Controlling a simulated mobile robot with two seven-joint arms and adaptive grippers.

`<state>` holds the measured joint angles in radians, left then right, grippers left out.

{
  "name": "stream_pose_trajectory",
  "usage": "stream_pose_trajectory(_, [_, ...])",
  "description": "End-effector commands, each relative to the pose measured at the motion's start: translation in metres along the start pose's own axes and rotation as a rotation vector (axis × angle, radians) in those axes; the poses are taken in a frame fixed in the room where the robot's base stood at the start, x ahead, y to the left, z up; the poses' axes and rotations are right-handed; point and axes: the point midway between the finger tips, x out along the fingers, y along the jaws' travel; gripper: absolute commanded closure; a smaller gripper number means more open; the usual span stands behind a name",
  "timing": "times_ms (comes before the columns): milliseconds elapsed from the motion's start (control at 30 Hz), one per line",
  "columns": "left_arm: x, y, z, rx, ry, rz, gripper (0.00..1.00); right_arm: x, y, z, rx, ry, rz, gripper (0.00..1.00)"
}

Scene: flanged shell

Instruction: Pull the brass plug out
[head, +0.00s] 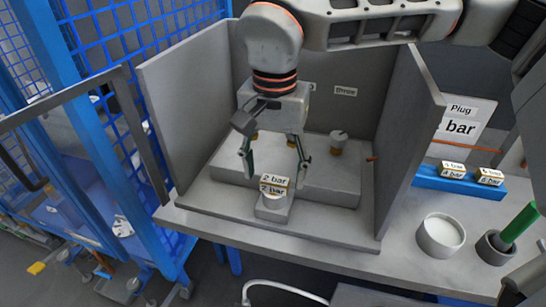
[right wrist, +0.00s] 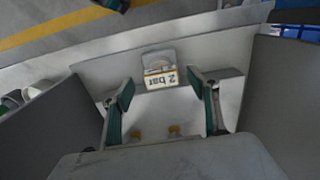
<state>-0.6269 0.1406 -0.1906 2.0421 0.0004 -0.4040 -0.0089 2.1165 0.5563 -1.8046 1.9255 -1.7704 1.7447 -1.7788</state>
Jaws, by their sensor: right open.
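A brass plug (head: 274,187) with white "2 bar" labels sits in a small grey block (head: 273,209) at the front of the grey shell (head: 310,225). My right gripper (head: 275,170) points down inside the shell, its green-padded fingers open and empty. In the head view, the plug shows just in front of and between the fingertips. In the right wrist view, the plug (right wrist: 160,77) shows between the two fingertips (right wrist: 161,88), with a gap on each side. I cannot tell the exact height gap. My left gripper is not in view.
Grey walls flank the shell; the right wall (head: 412,140) stands close to my arm. On the bench to the right are a blue rack (head: 458,182) with labelled plugs, a white-filled cup (head: 441,236) and a green-handled tool (head: 518,223).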

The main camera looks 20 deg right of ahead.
Motion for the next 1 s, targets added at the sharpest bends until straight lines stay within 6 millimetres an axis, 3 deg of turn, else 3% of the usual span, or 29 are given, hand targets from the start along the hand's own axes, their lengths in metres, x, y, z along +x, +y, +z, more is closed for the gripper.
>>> stream_pose_trajectory(100, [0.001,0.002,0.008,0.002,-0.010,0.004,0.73,0.022,0.001,0.000,-0.001,-0.005,0.004,0.40])
stream_pose_trajectory(300, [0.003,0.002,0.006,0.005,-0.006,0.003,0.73,0.043,0.000,0.000,0.000,-0.004,0.002,0.40])
stream_pose_trajectory(700, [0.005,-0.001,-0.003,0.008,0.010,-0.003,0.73,0.049,0.000,0.000,0.001,-0.002,0.001,0.40])
stream_pose_trajectory(867, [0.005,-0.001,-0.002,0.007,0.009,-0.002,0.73,0.049,0.000,0.000,0.001,-0.002,0.001,0.82])
stream_pose_trajectory(1000, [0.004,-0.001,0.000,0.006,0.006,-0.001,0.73,0.048,0.000,0.000,0.001,-0.002,0.001,0.85])
